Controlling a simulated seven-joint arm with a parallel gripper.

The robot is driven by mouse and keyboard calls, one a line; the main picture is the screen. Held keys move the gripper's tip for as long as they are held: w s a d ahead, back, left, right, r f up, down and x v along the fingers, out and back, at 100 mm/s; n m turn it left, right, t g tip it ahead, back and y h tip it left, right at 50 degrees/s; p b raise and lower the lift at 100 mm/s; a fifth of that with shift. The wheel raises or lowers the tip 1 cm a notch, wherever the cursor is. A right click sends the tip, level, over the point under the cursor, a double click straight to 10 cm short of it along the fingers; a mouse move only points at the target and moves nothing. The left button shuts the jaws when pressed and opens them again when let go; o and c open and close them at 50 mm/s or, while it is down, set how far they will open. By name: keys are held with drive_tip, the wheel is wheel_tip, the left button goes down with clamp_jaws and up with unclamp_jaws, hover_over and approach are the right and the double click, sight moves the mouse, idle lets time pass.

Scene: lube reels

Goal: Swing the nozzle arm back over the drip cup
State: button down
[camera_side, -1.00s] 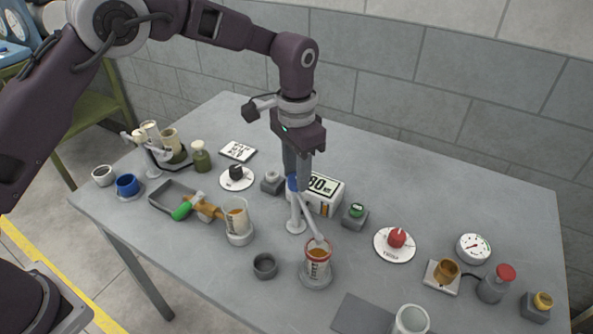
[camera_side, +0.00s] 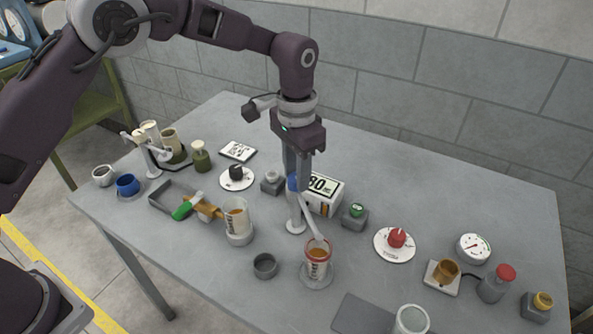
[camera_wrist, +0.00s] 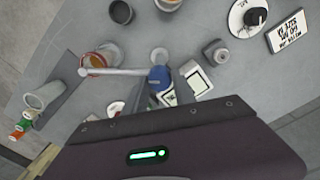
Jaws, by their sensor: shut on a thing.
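The nozzle arm (camera_side: 313,222) is a light grey tube on a short post with a round base. It carries a blue knob (camera_wrist: 159,78) at its post end. Its free end is over a beaker of orange fluid with a red rim (camera_side: 318,262), also in the wrist view (camera_wrist: 97,61). A small dark grey empty cup (camera_side: 264,267), which looks like the drip cup, stands left of that beaker, apart from the tube's end. My gripper (camera_side: 296,182) points down with its fingers shut on the blue knob, partly hiding it.
A white box marked 80 (camera_side: 325,196) stands close behind the post. A beaker on a grey base (camera_side: 238,222) is to the left, beside a tray with a green-handled tool (camera_side: 183,210). A green-button box (camera_side: 355,216) and red dial (camera_side: 395,241) are to the right.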

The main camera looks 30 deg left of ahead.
drive_tip(key=shift+r+m, duration=0.1)
drive_tip(key=shift+m, duration=0.3)
drive_tip(key=m, duration=0.3)
drive_tip(key=shift+m, duration=0.4)
drive_tip(key=m, duration=0.4)
drive_tip(key=shift+m, duration=0.3)
drive_tip(key=c, duration=1)
unclamp_jaws()
drive_tip(key=shift+c, duration=0.2)
wheel_tip(320, 180, up, 7)
